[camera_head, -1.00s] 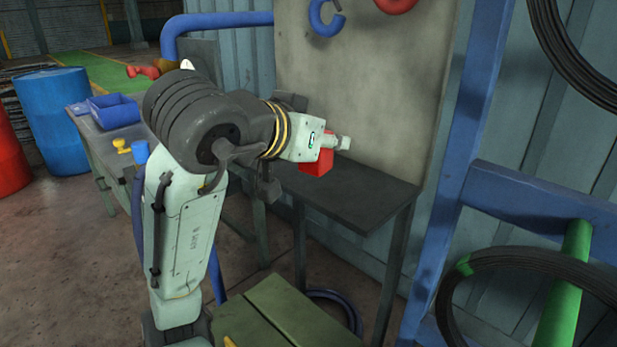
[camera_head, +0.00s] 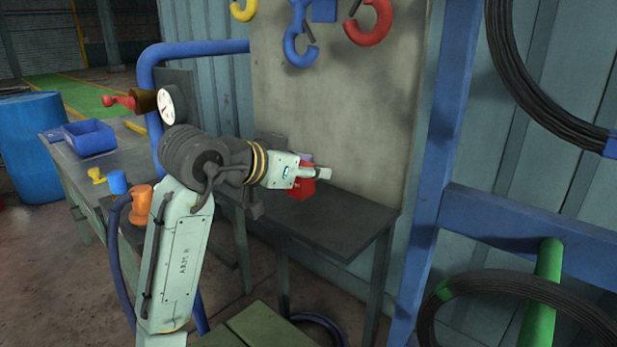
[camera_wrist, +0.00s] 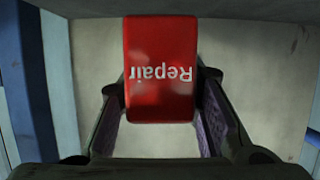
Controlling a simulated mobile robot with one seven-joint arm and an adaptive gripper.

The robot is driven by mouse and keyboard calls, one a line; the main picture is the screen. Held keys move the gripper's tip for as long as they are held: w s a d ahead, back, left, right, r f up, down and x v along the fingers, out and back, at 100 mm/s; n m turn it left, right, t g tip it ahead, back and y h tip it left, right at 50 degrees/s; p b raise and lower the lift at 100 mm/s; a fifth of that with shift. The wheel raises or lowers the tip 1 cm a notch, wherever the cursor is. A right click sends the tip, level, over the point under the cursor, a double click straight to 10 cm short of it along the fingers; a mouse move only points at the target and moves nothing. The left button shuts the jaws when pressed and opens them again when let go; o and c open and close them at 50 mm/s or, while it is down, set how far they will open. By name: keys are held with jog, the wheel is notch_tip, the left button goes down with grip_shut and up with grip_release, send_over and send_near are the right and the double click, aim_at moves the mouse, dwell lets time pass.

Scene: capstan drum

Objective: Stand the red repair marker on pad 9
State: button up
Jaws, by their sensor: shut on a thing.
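The red repair marker (camera_wrist: 162,68) is a red block with the white word "Repair" on it, upside down in the wrist view. My gripper (camera_wrist: 160,115) is shut on it, with a finger on each side. In the head view the marker (camera_head: 301,186) shows beside my gripper (camera_head: 318,173), which is above the dark bench at the right. The gripper partly covers the marker there. I make out no numbered pad in either view, so pad 9 is not identified.
The dark bench (camera_head: 335,226) stands against a grey panel (camera_head: 345,110) with hanging hooks. A blue post (camera_head: 440,120) and coiled cable (camera_head: 520,290) are at the right. A blue bin (camera_head: 89,137) and an orange object (camera_head: 142,203) are at the left.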

jog(key=shift+w+f, duration=0.1)
jog(key=shift+w, duration=0.6)
jog(key=shift+f+p, duration=0.35)
jog(key=shift+f, duration=1.35)
jog(key=shift+f, duration=0.1)
jog(key=shift+f, duration=0.15)
jog(key=o, duration=1.2)
jog(key=shift+r, duration=0.3)
jog(key=b+v, duration=0.1)
jog(key=v, duration=1.1)
jog(key=shift+s+f+b, duration=0.1)
jog(key=shift+f+b, duration=0.05)
jog(key=shift+b, duration=0.2)
